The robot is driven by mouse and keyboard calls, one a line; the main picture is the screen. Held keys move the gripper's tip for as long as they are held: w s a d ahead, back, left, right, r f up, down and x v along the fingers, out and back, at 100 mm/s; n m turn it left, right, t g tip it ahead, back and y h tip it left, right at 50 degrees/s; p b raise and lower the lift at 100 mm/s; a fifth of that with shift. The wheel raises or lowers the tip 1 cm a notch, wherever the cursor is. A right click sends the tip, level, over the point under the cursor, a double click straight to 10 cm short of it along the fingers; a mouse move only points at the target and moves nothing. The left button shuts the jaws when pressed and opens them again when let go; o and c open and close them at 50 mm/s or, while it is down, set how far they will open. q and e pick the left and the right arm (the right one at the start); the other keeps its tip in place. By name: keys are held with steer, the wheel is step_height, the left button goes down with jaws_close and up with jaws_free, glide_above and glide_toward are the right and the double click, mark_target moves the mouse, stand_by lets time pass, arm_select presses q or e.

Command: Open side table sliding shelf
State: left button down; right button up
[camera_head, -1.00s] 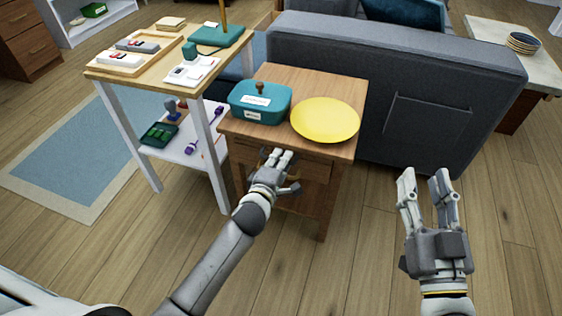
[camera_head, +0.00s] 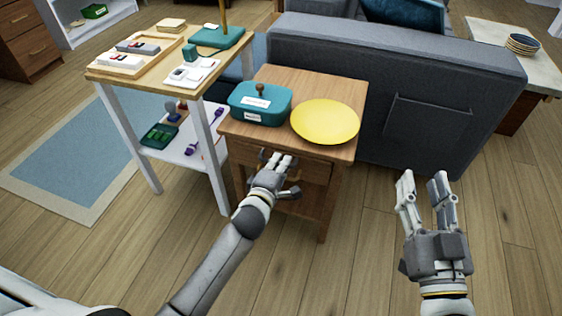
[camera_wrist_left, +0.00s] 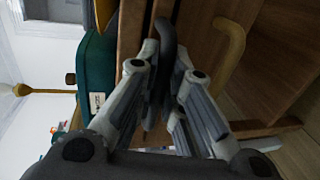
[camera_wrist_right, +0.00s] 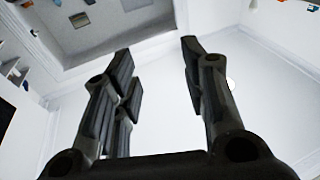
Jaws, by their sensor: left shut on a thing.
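The wooden side table (camera_head: 307,84) stands in the middle of the head view. Its front carries a drawer (camera_head: 312,172) under the top. In the left wrist view, a dark curved handle (camera_wrist_left: 166,42) sits on a thin wooden slab (camera_wrist_left: 131,42) just below the tabletop. A brass handle (camera_wrist_left: 231,52) lies lower on the front, apart from my fingers. My left gripper (camera_head: 281,163) is shut on the dark handle; the fingers partly hide it. My right gripper (camera_head: 423,180) is open and empty, right of the table. Its fingers are apart in the right wrist view (camera_wrist_right: 158,62).
A teal box (camera_head: 260,104) and a yellow plate (camera_head: 325,121) rest on the side table. A white-legged table (camera_head: 203,135) with several small objects stands close on the left. A grey sofa (camera_head: 400,60) stands behind. Floor in front is clear.

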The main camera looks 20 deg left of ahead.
step_height(320, 180, down, 7)
steer(key=d+g+h+p, duration=0.1)
steer(key=g+p, duration=0.1)
steer(key=g, duration=0.2)
arm_select(q)
steer(key=f+p+v, duration=0.2)
steer(key=v, duration=0.7)
steer(key=f+p+v, duration=0.1)
steer(key=p+v, duration=0.1)
steer(key=v, duration=0.7)
steer(key=shift+s+f+p, duration=0.3)
steer(key=shift+s+f, duration=0.05)
steer(key=shift+s, duration=0.05)
arm_select(e)
steer(key=s+d+f+g+h, duration=0.1)
steer(key=s+d+f+g, duration=0.2)
steer(key=s+f+g, duration=0.3)
steer(key=s+d+f+g+h, duration=0.2)
steer(key=s+f+g, duration=0.3)
steer(key=s, duration=0.6)
steer(key=shift+d+f+m+g+h, duration=0.3)
steer(key=shift+d+f+m+g, duration=0.1)
steer(key=shift+d+f, duration=0.25)
steer(key=shift+r, duration=0.1)
arm_select(q)
steer(key=c, duration=1.8)
jaws_free()
arm_select(e)
steer(key=shift+w, duration=0.1)
